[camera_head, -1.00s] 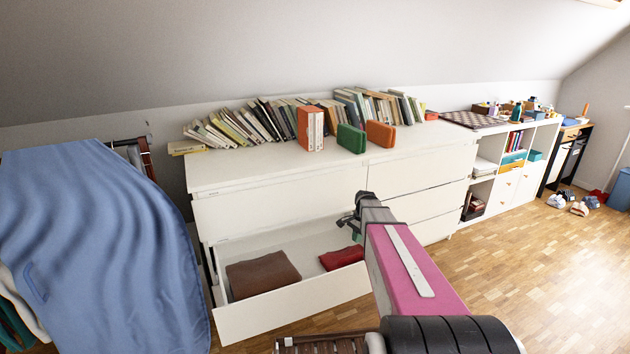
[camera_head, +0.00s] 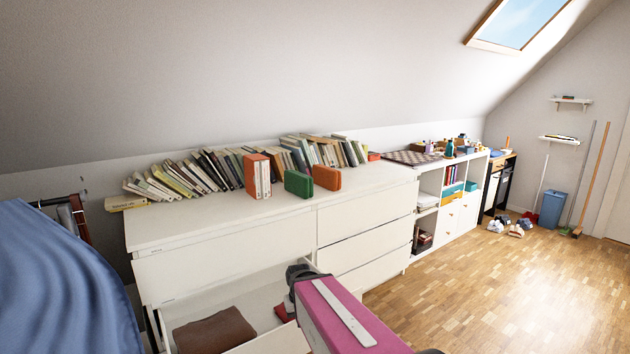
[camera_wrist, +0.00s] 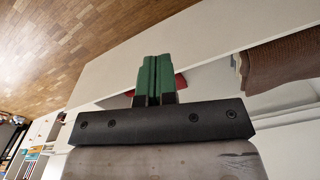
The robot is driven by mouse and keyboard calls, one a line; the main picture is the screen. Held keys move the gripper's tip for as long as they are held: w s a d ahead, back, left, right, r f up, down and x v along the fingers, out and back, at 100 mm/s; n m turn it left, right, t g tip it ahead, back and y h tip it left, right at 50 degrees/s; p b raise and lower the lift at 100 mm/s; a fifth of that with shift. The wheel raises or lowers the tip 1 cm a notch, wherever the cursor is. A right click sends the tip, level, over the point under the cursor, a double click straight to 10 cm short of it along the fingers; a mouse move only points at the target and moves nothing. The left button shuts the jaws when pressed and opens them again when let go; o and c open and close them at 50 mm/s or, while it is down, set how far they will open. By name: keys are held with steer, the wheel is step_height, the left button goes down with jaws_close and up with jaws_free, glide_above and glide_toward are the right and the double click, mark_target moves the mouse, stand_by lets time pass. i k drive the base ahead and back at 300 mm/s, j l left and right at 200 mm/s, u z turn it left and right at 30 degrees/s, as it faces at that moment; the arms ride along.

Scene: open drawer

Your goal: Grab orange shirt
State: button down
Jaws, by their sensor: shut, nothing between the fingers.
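I see no clearly orange shirt. A brown folded cloth (camera_head: 215,331) lies in the open white drawer (camera_head: 268,292), and it shows at the right of the wrist view (camera_wrist: 283,62). A red cloth (camera_head: 281,313) is mostly hidden behind my arm, and a bit of it shows behind my fingers in the wrist view (camera_wrist: 181,82). My gripper (camera_wrist: 155,62) has green fingers pressed together with nothing between them. In the head view it is mostly hidden behind my wrist, over the drawer.
The white dresser (camera_head: 255,216) carries a row of books (camera_head: 206,171), an orange box (camera_head: 327,178) and a green box (camera_head: 298,184). Blue fabric (camera_head: 62,285) hangs at the left. A shelf unit (camera_head: 452,203) stands right of the dresser. The wooden floor (camera_head: 510,285) at right is mostly clear.

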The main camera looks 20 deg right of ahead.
mark_target(329, 178)
steer(key=l+u, duration=0.1)
steer(key=u, duration=3.55)
steer(key=k+l+u, duration=0.1)
steer(key=k+u, duration=0.2)
steer(key=k, duration=3)
steer(key=k+l+z, duration=0.1)
steer(key=k, duration=0.7)
steer(key=k+l+z, duration=0.15)
steer(key=k, duration=0.6)
steer(key=k+z, duration=0.25)
steer(key=i+l, duration=0.05)
steer(key=i, duration=0.05)
